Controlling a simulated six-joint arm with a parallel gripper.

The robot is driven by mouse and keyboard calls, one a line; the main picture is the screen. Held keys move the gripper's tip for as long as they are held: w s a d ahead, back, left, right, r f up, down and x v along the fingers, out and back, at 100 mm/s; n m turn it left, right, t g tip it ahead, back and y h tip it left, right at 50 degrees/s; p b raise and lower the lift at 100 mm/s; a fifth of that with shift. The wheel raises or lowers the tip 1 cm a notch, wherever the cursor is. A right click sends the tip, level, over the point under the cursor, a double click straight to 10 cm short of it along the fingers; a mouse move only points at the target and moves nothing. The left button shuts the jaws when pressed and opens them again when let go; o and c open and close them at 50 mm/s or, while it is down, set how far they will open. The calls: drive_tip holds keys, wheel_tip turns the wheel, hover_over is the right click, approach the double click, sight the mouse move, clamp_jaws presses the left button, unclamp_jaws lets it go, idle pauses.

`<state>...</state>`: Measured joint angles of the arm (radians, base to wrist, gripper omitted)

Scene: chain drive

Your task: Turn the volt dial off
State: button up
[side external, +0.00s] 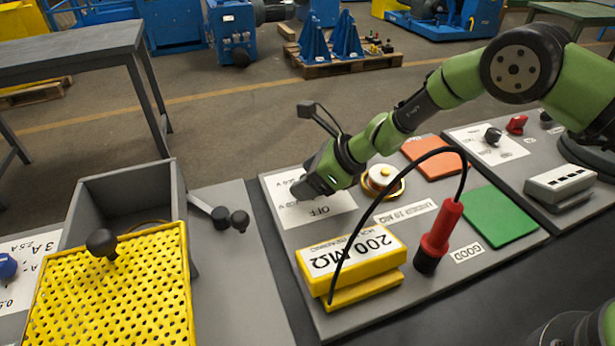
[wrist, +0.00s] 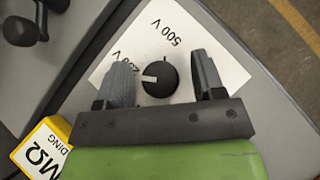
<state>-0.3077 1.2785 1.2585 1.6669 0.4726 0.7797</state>
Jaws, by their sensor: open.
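The volt dial (wrist: 158,76) is a round black knob with a white pointer mark. It sits on a white label plate (wrist: 142,42) with "250 V" and "500 V" printed on it. In the wrist view the mark points left, roughly toward the "250 V" side. My gripper (wrist: 163,78) is open, with one grey finger on each side of the knob and a visible gap at both. In the side view my gripper (side external: 308,188) is low over the plate and hides the knob.
A yellow 200 MΩ block (side external: 352,262) and a red-black probe (side external: 438,238) with a black cable stand in front. A round button (side external: 380,177), an orange pad (side external: 435,157) and a green pad (side external: 499,215) lie to the right. A yellow perforated cover (side external: 112,292) is at left.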

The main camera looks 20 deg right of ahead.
drive_tip(key=shift+w+a+f, duration=0.1)
drive_tip(key=shift+a+f, duration=0.05)
drive_tip(key=c, duration=0.9)
drive_tip(key=shift+c, duration=0.2)
drive_tip(key=shift+n+g+y, duration=0.45)
drive_tip(key=shift+n+g, duration=0.55)
drive_tip(key=shift+n, duration=0.45)
drive_tip(key=shift+n+g+y, duration=0.45)
drive_tip(key=shift+n+g, duration=0.55)
drive_tip(key=shift+n, duration=0.45)
drive_tip(key=o, duration=0.9)
drive_tip(key=shift+o, duration=0.2)
